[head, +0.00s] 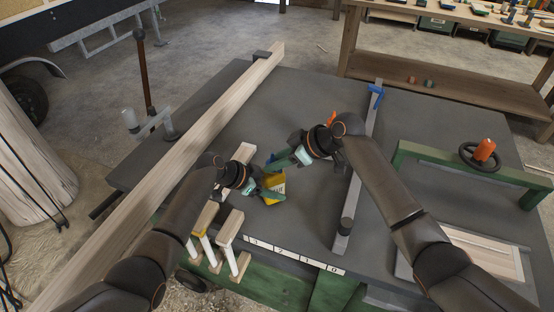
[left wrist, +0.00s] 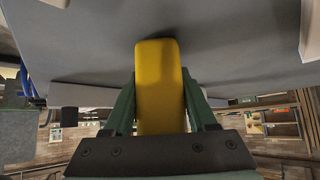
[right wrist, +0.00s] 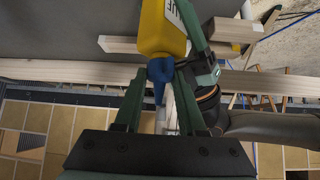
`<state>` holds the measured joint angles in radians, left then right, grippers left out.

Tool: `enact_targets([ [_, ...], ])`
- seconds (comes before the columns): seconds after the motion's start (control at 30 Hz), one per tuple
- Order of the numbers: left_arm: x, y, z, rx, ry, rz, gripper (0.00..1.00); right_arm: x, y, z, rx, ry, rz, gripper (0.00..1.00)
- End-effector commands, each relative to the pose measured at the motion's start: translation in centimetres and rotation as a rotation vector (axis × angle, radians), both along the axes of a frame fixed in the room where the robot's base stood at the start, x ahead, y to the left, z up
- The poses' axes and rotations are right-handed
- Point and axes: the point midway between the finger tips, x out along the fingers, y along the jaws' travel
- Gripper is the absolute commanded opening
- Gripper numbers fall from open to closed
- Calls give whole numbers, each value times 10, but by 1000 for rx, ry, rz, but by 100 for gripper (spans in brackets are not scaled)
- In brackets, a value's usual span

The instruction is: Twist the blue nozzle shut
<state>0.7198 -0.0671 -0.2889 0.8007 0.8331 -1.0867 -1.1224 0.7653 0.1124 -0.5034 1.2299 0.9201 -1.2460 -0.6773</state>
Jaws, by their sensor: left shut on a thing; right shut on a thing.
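A yellow glue bottle (head: 274,186) with a blue nozzle (right wrist: 159,72) is held above the grey tabletop. My left gripper (head: 262,192) is shut on the yellow bottle body; in the left wrist view the bottle (left wrist: 159,88) fills the space between the two green fingers. My right gripper (head: 287,160) is shut on the blue nozzle; in the right wrist view its fingers (right wrist: 158,85) sit on either side of the nozzle just beyond the bottle's shoulder. Part of a printed label shows on the bottle. The fingers partly hide the nozzle in the head view.
A long wooden board (head: 190,150) lies along the table's left side. A metal bar clamp (head: 358,170) with a blue end lies to the right. Small wooden pieces with white tips (head: 230,228) stand at the front edge. A green frame with an orange-handled wheel (head: 482,155) is at right.

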Motion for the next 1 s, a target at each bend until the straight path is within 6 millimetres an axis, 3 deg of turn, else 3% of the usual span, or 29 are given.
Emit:
enact_targets([
  [0.4, 1, 0, 2, -1, -3, -1, 0, 0, -1, 0, 0, -1, -40, 0],
  [0.43, 1, 0, 2, -1, -3, -1, 0, 0, -1, 0, 0, -1, -40, 43],
  [0.5, 1, 0, 2, -1, -3, -1, 0, 0, -1, 0, 0, -1, -39, 51],
  [0.7, 1, 0, 2, -2, -4, 0, 0, 0, -1, 0, 0, -1, -37, 70],
  [1.0, 1, -1, 2, -2, -4, 0, 0, -1, 1, 0, 2, 1, -35, 70],
])
